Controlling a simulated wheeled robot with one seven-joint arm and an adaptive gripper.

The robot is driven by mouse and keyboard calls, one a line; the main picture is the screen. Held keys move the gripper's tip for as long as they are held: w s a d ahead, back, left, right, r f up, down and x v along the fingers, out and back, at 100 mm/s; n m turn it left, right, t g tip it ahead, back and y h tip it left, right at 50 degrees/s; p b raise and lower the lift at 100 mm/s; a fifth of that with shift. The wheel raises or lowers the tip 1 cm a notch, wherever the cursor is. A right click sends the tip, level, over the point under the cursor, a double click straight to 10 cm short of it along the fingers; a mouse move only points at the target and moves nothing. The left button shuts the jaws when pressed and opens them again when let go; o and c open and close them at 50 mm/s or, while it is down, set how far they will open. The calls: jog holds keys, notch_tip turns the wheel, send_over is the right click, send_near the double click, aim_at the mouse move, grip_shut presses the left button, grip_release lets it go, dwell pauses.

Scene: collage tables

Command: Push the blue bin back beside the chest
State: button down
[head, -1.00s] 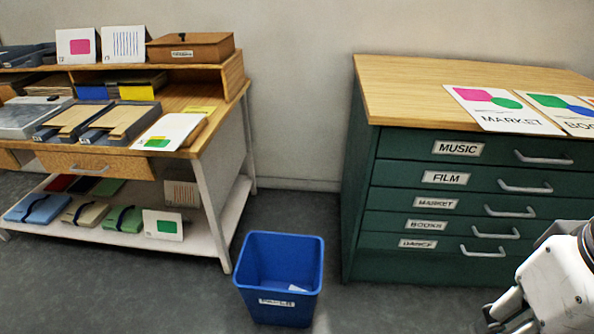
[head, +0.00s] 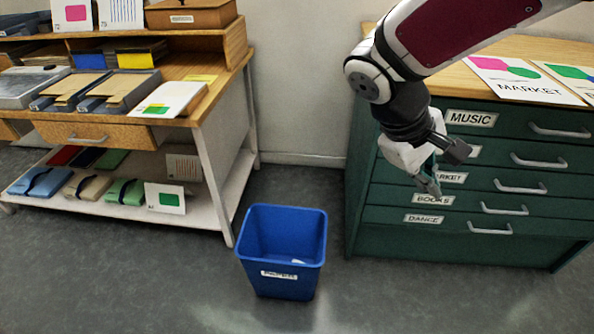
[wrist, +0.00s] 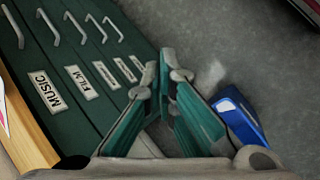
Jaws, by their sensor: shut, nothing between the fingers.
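The blue bin (head: 281,252) stands upright on the grey floor, in front of the gap between the desk and the chest. It has a white label on its front and some white paper inside. The green chest (head: 470,243) with labelled drawers stands to its right, clear of the bin. My gripper (head: 432,190) hangs in front of the chest's drawers in the head view, above and to the right of the bin. Its fingers are shut and empty. In the wrist view, the bin (wrist: 240,117) shows partly, behind the right finger, and the chest (wrist: 85,70) lies to the left.
A wooden desk (head: 95,134) with a low white shelf stands at the left, holding folders, trays and cards. Its near right leg is close behind the bin's left side. Posters (head: 527,86) lie on the chest top. The floor between bin and wall is clear.

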jog(key=w+a+f+n+t+h+b, duration=0.1)
jog(key=w+a+f+n+t, duration=0.1)
jog(key=w+a+f+n, duration=0.4)
jog(key=n+t+y+b, duration=0.2)
jog(key=n+t+b, duration=0.3)
jog(key=n, duration=0.6)
send_over(277, 290)
jog(key=s+d+p, duration=0.2)
jog(key=s+d, duration=0.1)
notch_tip(277, 290, down, 32)
jog(key=s+a+f+n+y+b, duration=0.1)
jog(key=s+a+f+n, duration=0.2)
jog(key=f, duration=0.6)
jog(key=s+f+n+y+b, duration=0.15)
jog(key=s+f+n, duration=0.3)
jog(key=f, duration=0.45)
jog(key=s+a+f+n+y, duration=0.2)
jog(key=s+f+n, duration=0.15)
jog(key=f, duration=0.55)
jog(key=shift+m+t, duration=0.3)
jog(key=shift+m, duration=0.1)
jog(key=shift+w+d+r+b+x, duration=0.2)
jog(key=shift+b+x, duration=1)
jog(key=shift+x, duration=0.85)
jog(key=shift+w+d+r+b+x, duration=0.15)
jog(key=shift+w+r+b+x, duration=0.15)
jog(key=shift+b+x, duration=1.3)
jog(key=shift+w+d+r+b+x, duration=0.2)
jog(key=shift+b+x, duration=0.55)
jog(key=shift+x, duration=1.7)
